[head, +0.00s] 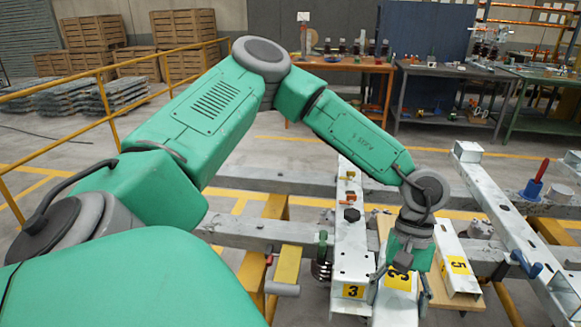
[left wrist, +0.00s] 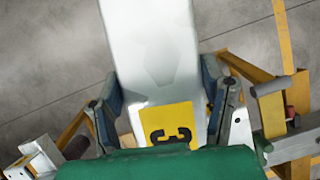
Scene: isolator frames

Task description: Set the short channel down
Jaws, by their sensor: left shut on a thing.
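My left gripper (head: 399,286) is shut on a pale metal channel (head: 395,312), with one finger along each side of it. In the left wrist view the held channel (left wrist: 150,45) runs away from the gripper (left wrist: 163,92) between both fingers. A yellow label (left wrist: 168,122) on its top face reads like a 3. In the head view the gripper and wrist hide part of the channel, and its near end leaves the picture. I cannot tell whether it touches anything beneath. My right gripper is not in view.
A long channel (head: 352,250) labelled 3 lies close left of the held one. A channel labelled 5 (head: 455,262) lies on a wooden board (head: 440,290) to the right. Another long beam (head: 510,220) is farther right. Yellow railing (head: 110,110) stands at the left.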

